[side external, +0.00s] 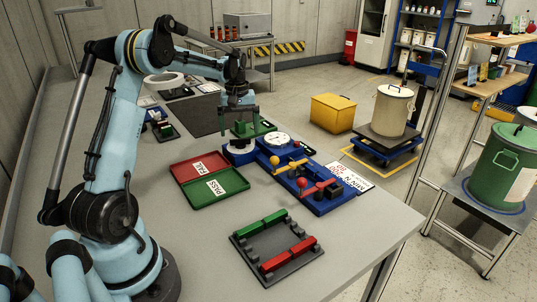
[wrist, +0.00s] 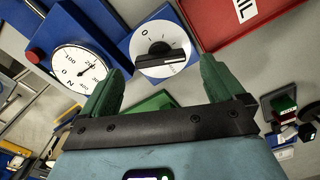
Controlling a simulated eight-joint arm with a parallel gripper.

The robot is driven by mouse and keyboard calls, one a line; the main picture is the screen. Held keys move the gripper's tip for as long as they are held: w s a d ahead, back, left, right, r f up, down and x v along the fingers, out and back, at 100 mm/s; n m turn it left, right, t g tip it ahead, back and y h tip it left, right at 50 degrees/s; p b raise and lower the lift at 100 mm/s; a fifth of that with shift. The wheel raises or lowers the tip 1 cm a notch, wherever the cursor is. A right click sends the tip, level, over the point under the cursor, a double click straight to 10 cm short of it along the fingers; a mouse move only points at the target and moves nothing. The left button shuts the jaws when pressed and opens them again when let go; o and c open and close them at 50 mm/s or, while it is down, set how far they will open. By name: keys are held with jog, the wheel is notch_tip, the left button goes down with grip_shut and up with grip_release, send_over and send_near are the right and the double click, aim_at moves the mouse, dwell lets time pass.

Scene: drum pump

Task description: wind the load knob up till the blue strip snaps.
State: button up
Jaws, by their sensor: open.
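The load knob (wrist: 160,57) is a black bar handle on a white dial, set on a blue block. In the wrist view it lies just ahead of my fingertips, between their lines. My gripper (wrist: 163,70) has green fingers, spread apart, with nothing between them. In the side view my gripper (side external: 240,112) is above the tester's left end, pointing down. The round force gauge (wrist: 79,72), marked N, stands beside the knob; its needle points toward the upper right. The blue tester (side external: 325,205) carries red and yellow ball-topped parts. I cannot make out the blue strip.
A red FAIL tray (side external: 197,166) and green PASS tray (side external: 218,188) lie left of the tester. A dark rack (side external: 278,250) with green and red bars is in front. A white printed card (side external: 350,178) lies right of the tester. The front-right table top is clear.

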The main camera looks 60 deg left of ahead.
aim_at(240, 142)
jog(key=shift+f, duration=1.5)
jog(key=c, duration=1)
jog(key=shift+c, duration=0.2)
jog(key=shift+m, duration=2.9)
jog(key=o, duration=1)
